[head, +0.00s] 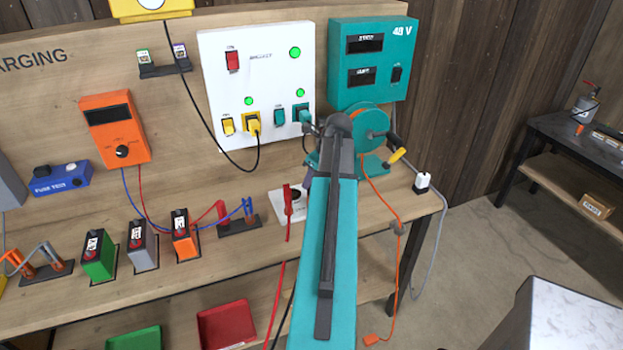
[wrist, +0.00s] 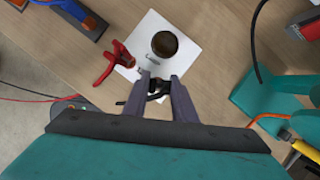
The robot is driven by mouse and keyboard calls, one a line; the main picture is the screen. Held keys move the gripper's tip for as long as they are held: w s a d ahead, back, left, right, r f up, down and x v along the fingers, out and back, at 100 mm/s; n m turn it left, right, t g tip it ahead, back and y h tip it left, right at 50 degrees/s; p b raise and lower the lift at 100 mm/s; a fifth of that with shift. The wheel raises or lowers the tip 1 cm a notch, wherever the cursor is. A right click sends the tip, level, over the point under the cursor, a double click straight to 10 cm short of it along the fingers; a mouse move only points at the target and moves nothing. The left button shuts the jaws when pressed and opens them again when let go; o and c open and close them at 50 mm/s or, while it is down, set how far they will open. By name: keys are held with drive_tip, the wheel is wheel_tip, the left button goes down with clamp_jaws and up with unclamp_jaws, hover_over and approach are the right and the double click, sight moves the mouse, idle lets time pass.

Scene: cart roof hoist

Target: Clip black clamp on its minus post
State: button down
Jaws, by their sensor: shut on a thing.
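My gripper (wrist: 157,78) is shut on the black clamp (wrist: 157,90) in the wrist view. The clamp is small and dark between the two purple-grey fingers, over the near edge of a white plate (wrist: 186,66). A red clamp (wrist: 117,62) is at the plate's left edge. A dark round thing (wrist: 165,43) is on the plate. A small metal piece (wrist: 152,59) lies just beyond the fingertips; I cannot tell if it is the minus post or if the black clamp touches it. In the head view my arm hides the gripper and black clamp; the white plate (head: 297,212) shows beside it.
A teal reel (head: 371,122) stands right of my arm, with an orange cable (head: 384,200). A red cable (head: 275,295) hangs over the bench front. Several small batteries, including an orange one (head: 184,241), stand left. The white wall panel (head: 270,75) is behind.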

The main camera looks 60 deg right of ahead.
drive_tip(key=shift+f, duration=0.45)
drive_tip(key=c, duration=1.4)
unclamp_jaws()
drive_tip(key=b+v, duration=0.3)
drive_tip(key=v, duration=1)
drive_tip(key=shift+s+r+b, duration=0.1)
drive_tip(key=shift+r+b, duration=0.3)
drive_tip(key=shift+s, duration=0.1)
